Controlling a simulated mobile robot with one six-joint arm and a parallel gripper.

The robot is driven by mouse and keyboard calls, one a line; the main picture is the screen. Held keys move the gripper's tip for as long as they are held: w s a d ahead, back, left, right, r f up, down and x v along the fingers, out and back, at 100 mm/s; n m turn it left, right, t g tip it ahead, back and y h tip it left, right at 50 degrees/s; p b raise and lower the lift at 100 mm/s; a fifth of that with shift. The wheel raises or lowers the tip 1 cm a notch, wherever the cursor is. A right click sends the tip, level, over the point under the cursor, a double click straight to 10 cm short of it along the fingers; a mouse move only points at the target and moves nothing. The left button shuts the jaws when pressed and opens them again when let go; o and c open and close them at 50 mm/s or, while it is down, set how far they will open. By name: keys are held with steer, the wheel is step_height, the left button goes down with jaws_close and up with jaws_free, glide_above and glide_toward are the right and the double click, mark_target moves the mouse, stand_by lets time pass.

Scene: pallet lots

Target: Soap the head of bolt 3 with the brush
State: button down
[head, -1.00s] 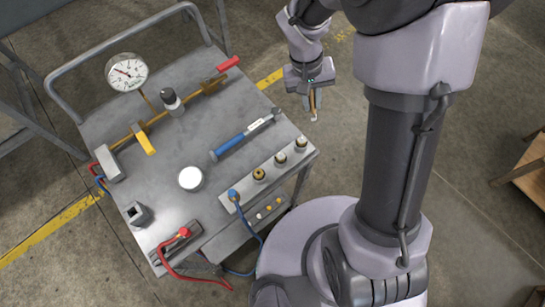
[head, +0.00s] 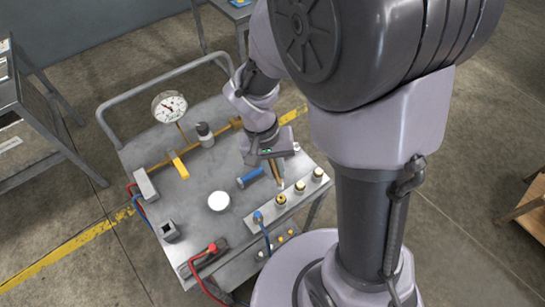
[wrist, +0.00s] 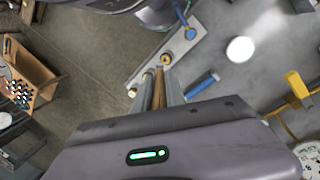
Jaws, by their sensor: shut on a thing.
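My gripper (head: 273,163) is shut on a thin brush with a brown handle (wrist: 159,88), which points down. The brush's pale tip (head: 281,186) is close to the metal bar (head: 268,211) on the cart, beside the brass-coloured bolt head nearest the blue fitting (head: 281,200). I cannot tell whether it touches. Two more bolt heads stand further right along the bar, a middle one (head: 300,187) and an end one (head: 318,174). No number is readable, so I cannot tell which is bolt 3. In the wrist view the jaws partly hide the bar (wrist: 180,45).
The grey cart (head: 195,225) also carries a white round dish (head: 219,201), a blue-handled tool (head: 250,178) partly behind my gripper, a yellow-handled valve (head: 180,167) and a gauge (head: 169,106). A blue hose (head: 267,236) runs off the bar. A wooden crate (wrist: 30,75) stands apart.

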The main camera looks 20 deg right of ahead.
mark_target(277, 183)
steer(key=shift+s+f, duration=0.1)
steer(key=shift+f, duration=0.05)
steer(key=f+b, duration=0.5)
steer(key=shift+d+f, duration=0.2)
steer(key=shift+f, duration=0.15)
steer(key=shift+f+b, duration=0.7)
stand_by(0.8)
steer(key=shift+r, duration=0.15)
steer(key=shift+a, duration=0.4)
steer(key=shift+d, duration=0.1)
steer(key=shift+d, duration=0.3)
